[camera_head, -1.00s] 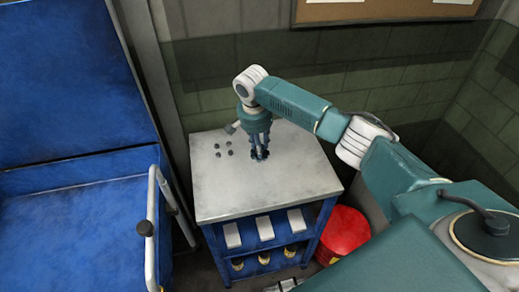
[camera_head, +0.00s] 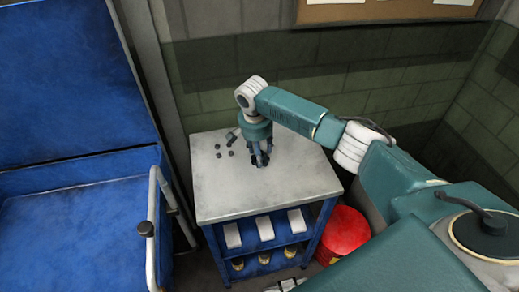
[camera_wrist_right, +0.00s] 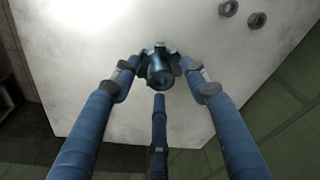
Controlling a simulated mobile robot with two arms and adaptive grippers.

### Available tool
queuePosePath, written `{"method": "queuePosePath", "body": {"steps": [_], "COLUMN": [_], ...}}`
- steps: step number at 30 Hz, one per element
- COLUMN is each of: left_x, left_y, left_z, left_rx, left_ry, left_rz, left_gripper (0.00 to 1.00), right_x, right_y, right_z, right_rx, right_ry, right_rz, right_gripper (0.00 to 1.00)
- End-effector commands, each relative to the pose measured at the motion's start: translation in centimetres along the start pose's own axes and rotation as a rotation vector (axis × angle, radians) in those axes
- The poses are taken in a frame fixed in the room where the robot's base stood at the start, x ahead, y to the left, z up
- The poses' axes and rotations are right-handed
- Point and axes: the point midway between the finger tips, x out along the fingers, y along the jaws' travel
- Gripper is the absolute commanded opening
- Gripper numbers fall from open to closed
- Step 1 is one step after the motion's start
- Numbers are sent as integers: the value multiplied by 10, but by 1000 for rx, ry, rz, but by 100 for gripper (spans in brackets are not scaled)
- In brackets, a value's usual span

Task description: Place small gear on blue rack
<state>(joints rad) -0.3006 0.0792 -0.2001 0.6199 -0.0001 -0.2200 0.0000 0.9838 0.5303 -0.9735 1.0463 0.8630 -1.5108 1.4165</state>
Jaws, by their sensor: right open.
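The small gear (camera_wrist_right: 160,70), a dark metallic piece with a round hub and lobes, lies on the grey tabletop (camera_head: 300,185) in the right wrist view. My right gripper (camera_wrist_right: 160,88) is open, with its three blue fingers spread around the gear. I cannot tell whether any finger touches it. In the head view my right gripper (camera_head: 261,160) points down at the table and hides the gear. Blue shelving (camera_head: 285,252) stands under the tabletop, and a large blue structure (camera_head: 75,210) stands at the left. My left gripper is not in view.
Several small dark nuts (camera_head: 219,155) lie on the tabletop left of the gripper. White boxes (camera_head: 265,228) and gold-coloured parts (camera_head: 264,257) sit on the shelves. A red bin (camera_head: 345,230) stands right of the table, and a metal rail (camera_head: 152,215) runs along the blue structure.

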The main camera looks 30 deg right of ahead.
Motion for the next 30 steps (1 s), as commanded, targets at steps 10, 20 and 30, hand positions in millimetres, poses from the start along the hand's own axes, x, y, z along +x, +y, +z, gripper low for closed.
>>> {"method": "queuePosePath", "body": {"steps": [10, 20, 30], "left_x": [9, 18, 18], "left_y": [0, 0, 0], "left_z": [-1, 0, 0], "left_rx": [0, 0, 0], "left_ry": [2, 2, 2], "left_rz": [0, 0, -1], "left_gripper": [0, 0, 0], "right_x": [-52, -111, -123], "right_y": [-2, -1, 0], "right_z": [-1, -1, 0], "right_rx": [0, 0, 0], "right_ry": [1, 0, 0], "right_rz": [-6, -2, -1], "right_gripper": [45, 45, 45]}}
